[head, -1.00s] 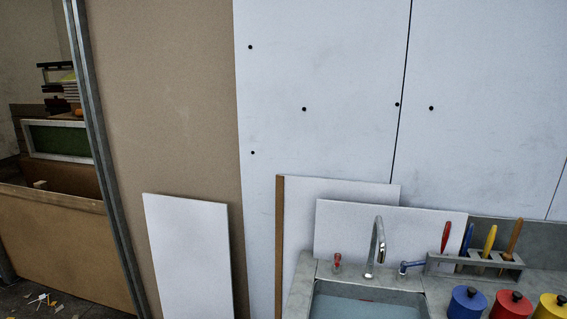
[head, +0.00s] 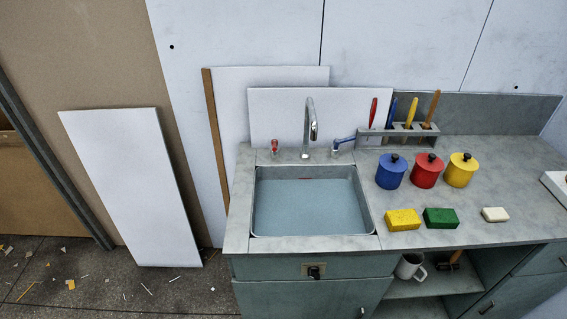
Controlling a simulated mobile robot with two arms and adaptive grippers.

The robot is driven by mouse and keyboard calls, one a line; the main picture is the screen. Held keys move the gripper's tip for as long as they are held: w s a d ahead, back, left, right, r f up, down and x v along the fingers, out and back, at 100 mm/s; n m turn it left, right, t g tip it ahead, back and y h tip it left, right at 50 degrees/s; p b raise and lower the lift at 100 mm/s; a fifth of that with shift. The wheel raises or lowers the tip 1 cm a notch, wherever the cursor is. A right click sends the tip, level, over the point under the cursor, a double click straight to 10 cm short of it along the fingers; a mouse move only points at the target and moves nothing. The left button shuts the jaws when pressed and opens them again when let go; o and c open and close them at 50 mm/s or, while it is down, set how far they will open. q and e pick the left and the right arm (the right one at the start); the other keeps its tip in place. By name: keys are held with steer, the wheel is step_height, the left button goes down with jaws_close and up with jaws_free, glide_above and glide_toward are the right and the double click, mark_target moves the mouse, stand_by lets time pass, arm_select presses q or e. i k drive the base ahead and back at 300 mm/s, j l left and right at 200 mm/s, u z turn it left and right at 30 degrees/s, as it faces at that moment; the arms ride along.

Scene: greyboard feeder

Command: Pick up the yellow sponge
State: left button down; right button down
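The yellow sponge (head: 403,220) lies flat on the grey countertop (head: 470,234), just right of the sink's front right corner. A green sponge (head: 441,218) lies close to its right. Neither of my grippers shows in the head view.
The sink (head: 310,205) holds bluish water under a curved tap (head: 310,125). Blue (head: 391,173), red (head: 427,172) and yellow (head: 461,171) lidded pots stand behind the sponges. A white block (head: 495,214) lies to the right. A tool rack (head: 400,138) stands at the back. White boards lean on the wall.

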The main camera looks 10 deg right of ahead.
mark_target(400, 220)
steer(key=z, duration=1.4)
